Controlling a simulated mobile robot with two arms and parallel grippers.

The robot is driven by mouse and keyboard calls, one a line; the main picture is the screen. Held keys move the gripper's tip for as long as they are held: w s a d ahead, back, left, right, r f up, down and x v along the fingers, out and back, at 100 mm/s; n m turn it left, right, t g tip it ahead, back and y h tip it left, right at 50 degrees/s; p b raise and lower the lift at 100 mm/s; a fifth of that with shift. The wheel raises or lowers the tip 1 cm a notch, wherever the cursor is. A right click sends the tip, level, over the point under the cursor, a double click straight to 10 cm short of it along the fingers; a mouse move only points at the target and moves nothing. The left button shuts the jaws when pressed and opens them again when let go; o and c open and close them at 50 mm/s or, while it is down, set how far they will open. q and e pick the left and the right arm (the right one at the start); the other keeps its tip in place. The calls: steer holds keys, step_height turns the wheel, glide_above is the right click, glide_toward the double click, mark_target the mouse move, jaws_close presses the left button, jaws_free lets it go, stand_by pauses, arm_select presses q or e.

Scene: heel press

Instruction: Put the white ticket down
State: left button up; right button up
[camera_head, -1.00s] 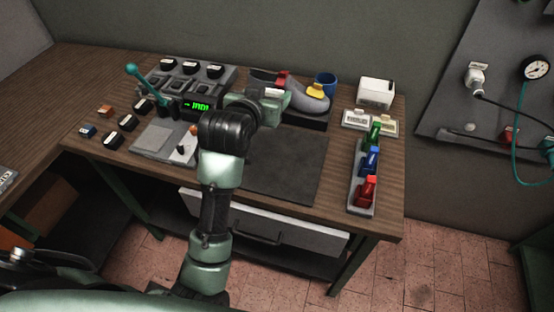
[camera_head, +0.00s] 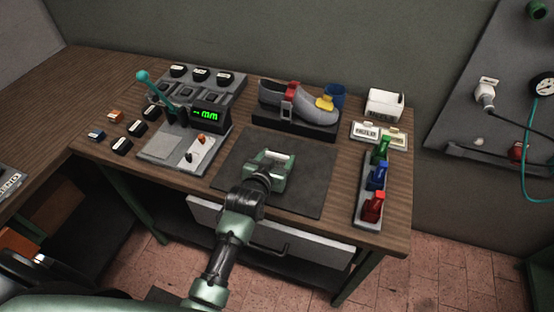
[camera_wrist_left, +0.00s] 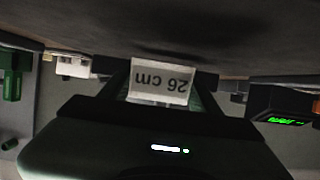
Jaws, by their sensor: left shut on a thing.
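The white ticket (camera_wrist_left: 160,82) sits between my left gripper's fingers in the left wrist view. It reads "26 cm" upside down there. My left gripper (camera_head: 276,158) is shut on it, over the middle of the dark mat (camera_head: 317,180) on the bench in the head view. In the head view the hand mostly hides the ticket. I cannot tell whether the ticket touches the mat. My right gripper is not in view.
A rack with green, blue and red clips (camera_head: 362,220) stands right. A lever device with a green display (camera_head: 209,115) stands left. The mat around the hand is clear.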

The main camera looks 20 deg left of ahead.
arm_select(q)
steer(key=shift+f, duration=0.5)
steer(key=shift+f, duration=0.1)
steer(key=o, duration=1.4)
